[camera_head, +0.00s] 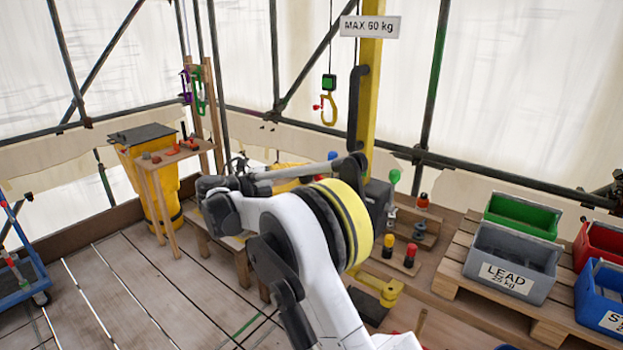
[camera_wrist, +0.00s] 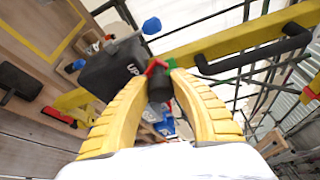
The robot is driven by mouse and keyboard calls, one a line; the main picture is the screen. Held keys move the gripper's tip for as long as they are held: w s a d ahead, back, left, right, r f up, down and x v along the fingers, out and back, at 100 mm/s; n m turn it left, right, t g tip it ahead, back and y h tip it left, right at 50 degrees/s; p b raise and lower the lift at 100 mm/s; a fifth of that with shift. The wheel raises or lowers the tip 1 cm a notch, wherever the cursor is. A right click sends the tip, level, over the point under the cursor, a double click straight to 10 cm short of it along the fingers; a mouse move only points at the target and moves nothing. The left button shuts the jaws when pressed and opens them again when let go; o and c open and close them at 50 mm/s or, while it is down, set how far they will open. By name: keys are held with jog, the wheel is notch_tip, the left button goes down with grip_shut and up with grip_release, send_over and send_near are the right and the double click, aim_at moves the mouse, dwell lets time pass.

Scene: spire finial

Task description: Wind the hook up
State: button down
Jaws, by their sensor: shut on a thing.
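The yellow hook (camera_head: 329,108) with a red latch hangs on a cable below a green block (camera_head: 329,82), high beside the yellow post (camera_head: 370,60). A dark winch box (camera_head: 378,204) sits low on the post, partly behind my arm. In the wrist view, a dark box marked "UP" (camera_wrist: 118,72) is beside my gripper (camera_wrist: 160,80). My yellow fingers are shut on a dark cylindrical handle (camera_wrist: 158,88), with red and green parts at the tips. My arm hides much of the winch area in the head view; the hook cannot be made out in the wrist view.
A sign reading "MAX 60 kg" (camera_head: 370,26) is on the post. Grey LEAD (camera_head: 512,262), green (camera_head: 522,214), red and blue bins stand on pallets at right. A small wooden table (camera_head: 160,160) and yellow bin stand at left.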

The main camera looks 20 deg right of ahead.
jog(key=shift+w+a+f, duration=0.15)
jog(key=shift+w+f, duration=0.05)
jog(key=shift+f, duration=0.1)
jog(key=c, duration=1.1)
grip_release()
jog(key=shift+r, duration=0.1)
jog(key=v, duration=1.2)
jog(key=shift+w+f, duration=0.1)
jog(key=shift+f, duration=0.1)
